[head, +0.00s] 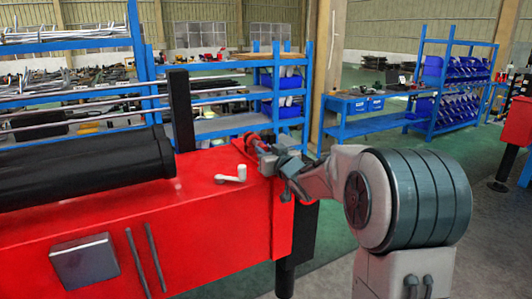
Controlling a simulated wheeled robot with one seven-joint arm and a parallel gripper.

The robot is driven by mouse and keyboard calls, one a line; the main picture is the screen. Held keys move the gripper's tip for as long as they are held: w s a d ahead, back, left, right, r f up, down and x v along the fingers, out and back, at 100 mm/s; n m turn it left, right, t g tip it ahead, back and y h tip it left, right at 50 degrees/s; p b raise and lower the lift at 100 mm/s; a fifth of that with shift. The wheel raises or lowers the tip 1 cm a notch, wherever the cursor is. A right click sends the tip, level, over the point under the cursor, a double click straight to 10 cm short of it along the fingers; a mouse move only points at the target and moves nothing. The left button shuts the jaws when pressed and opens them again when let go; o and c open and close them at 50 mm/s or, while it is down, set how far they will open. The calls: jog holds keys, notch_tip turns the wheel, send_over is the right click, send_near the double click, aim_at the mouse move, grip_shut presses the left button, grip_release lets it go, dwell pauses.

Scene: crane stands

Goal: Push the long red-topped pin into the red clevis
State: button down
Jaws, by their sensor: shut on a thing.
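My gripper (270,155) is at the right end of the red machine's top, small in the head view. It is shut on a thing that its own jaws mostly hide. A small red part (253,143) with dark bits shows right at the fingertips, touching or very close to them. I cannot tell whether this is the red clevis, the red top of the pin, or both. The pin's shaft cannot be made out, nor how far it sits in anything.
The red machine body (210,222) carries a big black cylinder (85,170) and a black upright post (181,110) at left. A white crank-shaped piece (232,175) lies on its top, left of my gripper. Blue shelves (275,85) stand behind; green floor is free at right.

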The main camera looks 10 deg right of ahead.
aim_at(260, 146)
jog(key=shift+x, duration=1.8)
dwell(0.4)
jog(key=c, duration=1.2)
grip_release()
jog(key=shift+s, duration=0.15)
jog(key=shift+v, duration=2.45)
